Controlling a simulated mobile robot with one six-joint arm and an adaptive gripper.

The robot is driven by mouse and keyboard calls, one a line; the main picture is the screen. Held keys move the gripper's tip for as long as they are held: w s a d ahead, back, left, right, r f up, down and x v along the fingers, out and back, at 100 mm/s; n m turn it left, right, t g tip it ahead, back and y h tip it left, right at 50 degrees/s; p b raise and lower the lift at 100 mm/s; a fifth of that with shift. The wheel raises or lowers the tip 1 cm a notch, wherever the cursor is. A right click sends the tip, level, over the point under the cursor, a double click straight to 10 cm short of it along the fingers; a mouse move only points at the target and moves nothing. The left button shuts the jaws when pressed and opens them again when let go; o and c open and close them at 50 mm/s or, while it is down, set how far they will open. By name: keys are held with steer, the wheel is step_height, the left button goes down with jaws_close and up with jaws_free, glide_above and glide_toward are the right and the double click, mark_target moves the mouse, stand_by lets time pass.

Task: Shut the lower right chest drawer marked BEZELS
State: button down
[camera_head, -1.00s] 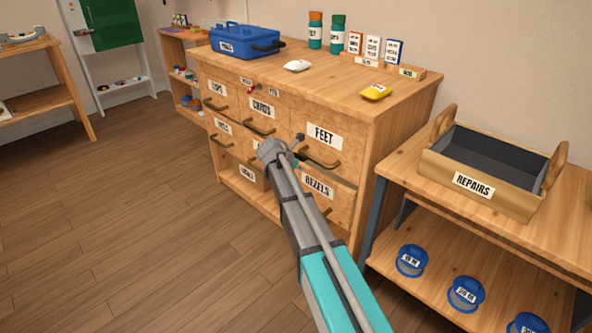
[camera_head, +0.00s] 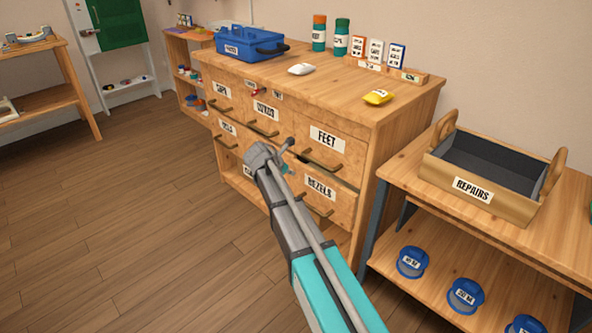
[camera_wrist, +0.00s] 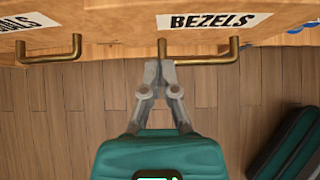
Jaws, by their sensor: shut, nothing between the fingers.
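The BEZELS drawer (camera_head: 335,194) is at the lower right of the wooden chest, below the FEET drawer (camera_head: 345,151). It looks nearly level with the chest front, but I cannot tell if it is fully flush. In the wrist view the BEZELS label (camera_wrist: 216,21) and its brass bar handle (camera_wrist: 205,57) run along the top. My gripper (camera_wrist: 160,66) is shut and empty, its fingertips close to the left end of that handle. I cannot tell whether they touch. In the head view my arm hides the fingertips.
Another drawer's handle (camera_wrist: 50,58) is to the left in the wrist view. A side bench with the REPAIRS tray (camera_head: 484,203) stands close to the right of the chest. A blue toolbox (camera_head: 250,45) and bottles stand on top. The floor (camera_head: 130,230) in front is clear.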

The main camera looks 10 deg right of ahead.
steer(key=p+v, duration=0.4)
steer(key=v, duration=0.3)
steer(key=shift+f, duration=0.1)
stand_by(0.4)
steer(key=s+d+f+m+g+y, duration=0.1)
steer(key=s+d+m+y, duration=0.1)
steer(key=s+m, duration=0.6)
steer(key=s+d+f+m+g+y, duration=0.2)
steer(key=s+d+m, duration=0.1)
steer(key=s+m, duration=0.5)
steer(key=s+d+f+m+g+y, duration=0.1)
steer(key=s+d+m+g+y, duration=0.1)
steer(key=s+m, duration=0.7)
steer(key=shift+s+d+f+y+p, duration=0.4)
steer(key=shift+s+d+y, duration=0.3)
steer(key=shift+s, duration=0.75)
steer(key=shift+d, duration=0.1)
steer(key=shift+s, duration=0.1)
